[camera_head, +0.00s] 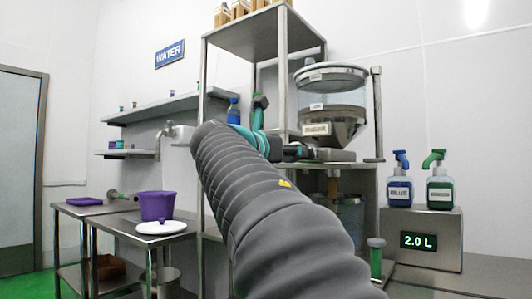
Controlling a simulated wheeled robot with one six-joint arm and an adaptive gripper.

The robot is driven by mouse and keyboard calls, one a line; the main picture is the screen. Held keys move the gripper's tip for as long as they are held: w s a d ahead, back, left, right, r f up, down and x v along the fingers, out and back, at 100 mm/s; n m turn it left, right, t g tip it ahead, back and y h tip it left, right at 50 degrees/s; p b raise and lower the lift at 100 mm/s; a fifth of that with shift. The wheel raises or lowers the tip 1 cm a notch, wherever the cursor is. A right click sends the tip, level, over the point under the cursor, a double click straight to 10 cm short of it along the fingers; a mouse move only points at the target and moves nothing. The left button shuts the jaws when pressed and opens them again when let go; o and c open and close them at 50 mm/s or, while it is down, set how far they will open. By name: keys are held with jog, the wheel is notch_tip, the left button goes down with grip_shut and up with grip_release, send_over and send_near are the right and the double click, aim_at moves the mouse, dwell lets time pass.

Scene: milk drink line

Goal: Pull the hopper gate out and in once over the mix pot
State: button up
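The hopper (345,92) is a clear, metal-rimmed vessel with a dark cone, on the metal stand right of centre. A flat grey piece (335,155), perhaps its gate, lies under the cone's outlet. My gripper (296,152) is small and dark at the left of that piece, close to it. I cannot tell whether they touch or whether the fingers are open or shut. Below the shelf, a clear vessel (352,215) stands under a yellowish outlet, partly hidden by my arm. I cannot tell whether it is the mix pot. A purple pot (157,206) stands on the left table.
My thick grey arm fills the centre foreground. Blue (399,185) and green (439,187) spray bottles stand on a metal box (425,238) reading 2.0 L at the right. A white lid (161,227) lies before the purple pot. A tap (168,132) is on the wall.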

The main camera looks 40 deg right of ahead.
dwell(0.3)
jog(key=v, duration=1.2)
dwell(0.9)
jog(key=b+x, duration=0.2)
jog(key=x, duration=1)
jog(key=shift+d+b, duration=0.3)
jog(key=shift+b, duration=0.05)
